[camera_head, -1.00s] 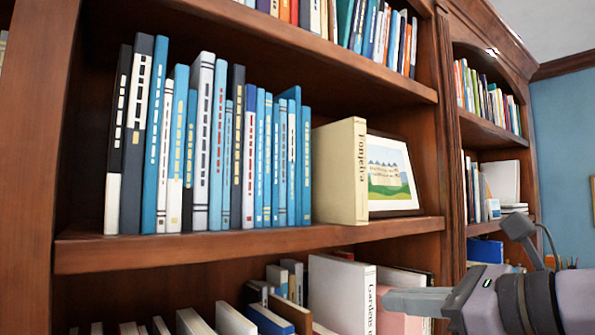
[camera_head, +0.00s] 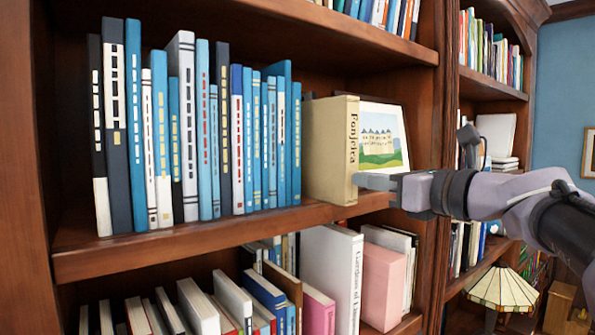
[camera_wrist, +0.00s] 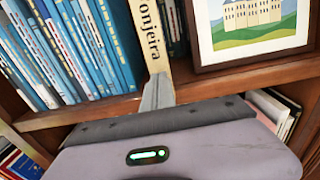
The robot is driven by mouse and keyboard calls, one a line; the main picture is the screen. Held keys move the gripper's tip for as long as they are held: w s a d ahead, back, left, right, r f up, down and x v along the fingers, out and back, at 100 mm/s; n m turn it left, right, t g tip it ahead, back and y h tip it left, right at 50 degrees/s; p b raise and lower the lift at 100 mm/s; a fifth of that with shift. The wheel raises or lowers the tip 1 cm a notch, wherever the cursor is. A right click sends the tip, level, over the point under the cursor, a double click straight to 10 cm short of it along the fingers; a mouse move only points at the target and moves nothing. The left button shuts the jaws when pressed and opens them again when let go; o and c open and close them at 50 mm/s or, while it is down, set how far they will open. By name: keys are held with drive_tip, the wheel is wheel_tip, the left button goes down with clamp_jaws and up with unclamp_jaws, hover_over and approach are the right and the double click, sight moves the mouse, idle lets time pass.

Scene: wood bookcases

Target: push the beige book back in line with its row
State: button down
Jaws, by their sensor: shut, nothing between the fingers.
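The beige book (camera_head: 330,152) stands upright at the right end of the row of blue books on the middle shelf, its spine lettered and sticking out past the blue spines toward the shelf's front edge. In the wrist view the beige book (camera_wrist: 147,35) shows its lettered spine straight ahead of the fingers. My gripper (camera_head: 362,181) is shut and empty, its tip at the lower part of the spine. In the wrist view the gripper tip (camera_wrist: 159,85) overlaps the spine's lower end; I cannot tell for sure whether it touches.
A framed castle picture (camera_head: 381,140) stands right of and behind the beige book. The blue books (camera_head: 205,135) fill the shelf to its left. The shelf board (camera_head: 180,243) runs below. A lamp (camera_head: 502,290) stands at lower right.

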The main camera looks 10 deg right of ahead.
sight(342, 176)
drive_tip(key=shift+w+a, duration=0.1)
drive_tip(key=shift+w, duration=0.3)
drive_tip(key=p+x, duration=0.2)
drive_tip(key=x, duration=0.4)
drive_tip(key=shift+w+a, duration=0.1)
drive_tip(key=shift+f, duration=0.1)
